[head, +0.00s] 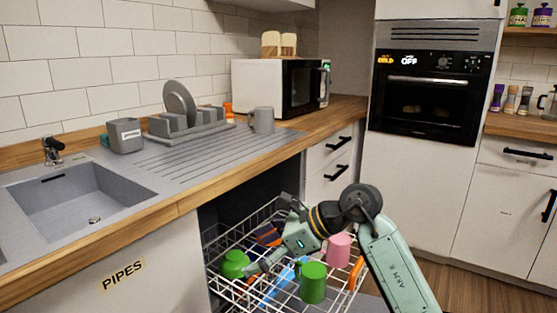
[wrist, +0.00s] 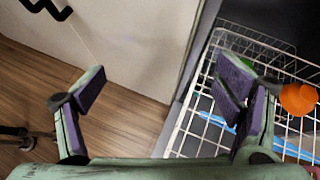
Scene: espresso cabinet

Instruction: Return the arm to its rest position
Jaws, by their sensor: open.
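My arm reaches over the pulled-out white dishwasher rack (head: 222,281). My gripper (head: 252,268) hangs low over the rack, near a green cup (head: 235,264) at its left; I cannot tell whether they touch. In the wrist view my gripper (wrist: 165,82) is open, with two purple-padded fingers spread wide and nothing between them. The right finger overlaps the rack (wrist: 191,118) in that view.
The rack also holds another green cup (head: 313,283), a pink cup (head: 339,250), a blue item (head: 283,281) and an orange item (head: 356,274). A wooden counter (head: 188,203) with a sink (head: 75,196) runs along the left. An oven (head: 431,82) stands behind.

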